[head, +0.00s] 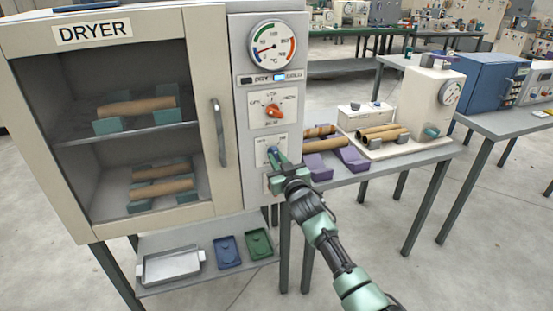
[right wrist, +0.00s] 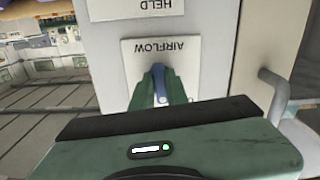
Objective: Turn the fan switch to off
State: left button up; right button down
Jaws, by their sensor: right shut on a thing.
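The fan switch is a small blue knob (head: 272,151) on the lower part of the dryer's control panel, below the orange dial. In the right wrist view the blue knob (right wrist: 159,77) sits on a plate marked AIRFLOW (right wrist: 185,55). My right gripper (head: 277,158) is at this plate, shut on the knob; its green fingers also show in the right wrist view (right wrist: 162,90). The fingers and hand hide part of the knob and the plate's markings, so its setting is not readable. My left gripper is not in view.
The dryer (head: 215,20) has a closed glass door with a handle (head: 219,135). An orange dial (head: 273,111) and a gauge (head: 271,45) are above the switch. A table with purple supports (head: 318,166) and a winder (head: 430,90) stands to the right.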

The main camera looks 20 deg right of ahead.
jog(key=n, duration=0.6)
jog(key=shift+d+n, duration=0.1)
jog(key=shift+n, duration=0.2)
dwell(0.4)
jog(key=c, duration=1.4)
grip_release()
jog(key=shift+s, duration=0.1)
jog(key=s, duration=0.7)
jog(key=shift+s+d, duration=0.15)
jog(key=shift+s, duration=0.2)
